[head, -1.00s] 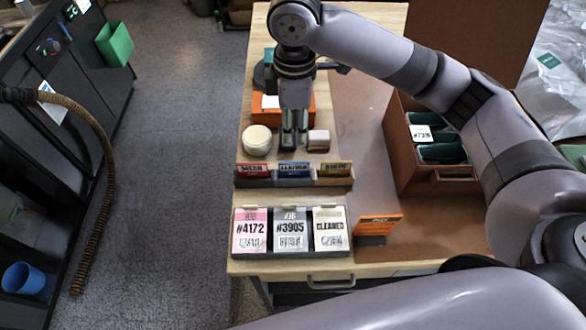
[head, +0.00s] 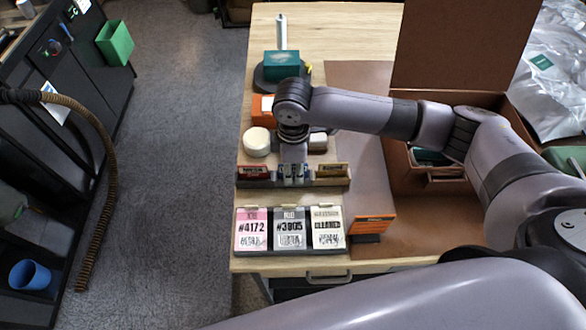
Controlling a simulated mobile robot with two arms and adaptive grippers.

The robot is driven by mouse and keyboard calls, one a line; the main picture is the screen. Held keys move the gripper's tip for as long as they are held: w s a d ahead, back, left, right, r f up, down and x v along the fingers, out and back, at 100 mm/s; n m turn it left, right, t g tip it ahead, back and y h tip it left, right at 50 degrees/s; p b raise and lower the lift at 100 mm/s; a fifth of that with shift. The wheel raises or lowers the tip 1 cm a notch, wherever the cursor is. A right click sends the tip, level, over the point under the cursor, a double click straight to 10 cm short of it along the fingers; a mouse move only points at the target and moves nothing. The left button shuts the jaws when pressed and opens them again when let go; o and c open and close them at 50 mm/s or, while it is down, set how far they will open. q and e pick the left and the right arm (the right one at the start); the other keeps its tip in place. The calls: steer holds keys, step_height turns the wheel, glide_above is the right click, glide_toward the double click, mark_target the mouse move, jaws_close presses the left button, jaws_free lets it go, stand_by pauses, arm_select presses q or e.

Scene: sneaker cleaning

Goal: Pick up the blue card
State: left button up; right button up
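The blue card (head: 293,170) stands in the middle slot of a wooden card rack, between a red card (head: 253,172) and a yellow-brown card (head: 331,170). My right gripper (head: 293,174) points down at the rack, with its fingertips at the blue card and covering most of it. Only bits of blue show around the fingers. I cannot tell whether the fingers are open or closed on the card. My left gripper is not in view.
In front of the rack lie tags #4172 (head: 252,229), #3905 (head: 289,229) and a cleaned tag (head: 327,228). An orange sign (head: 372,224) stands right of them. A white round tub (head: 257,141) is behind the rack. An open brown box (head: 450,85) is at right.

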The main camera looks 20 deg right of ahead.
steer(key=shift+c, duration=0.4)
jaws_close()
steer(key=shift+r, duration=0.1)
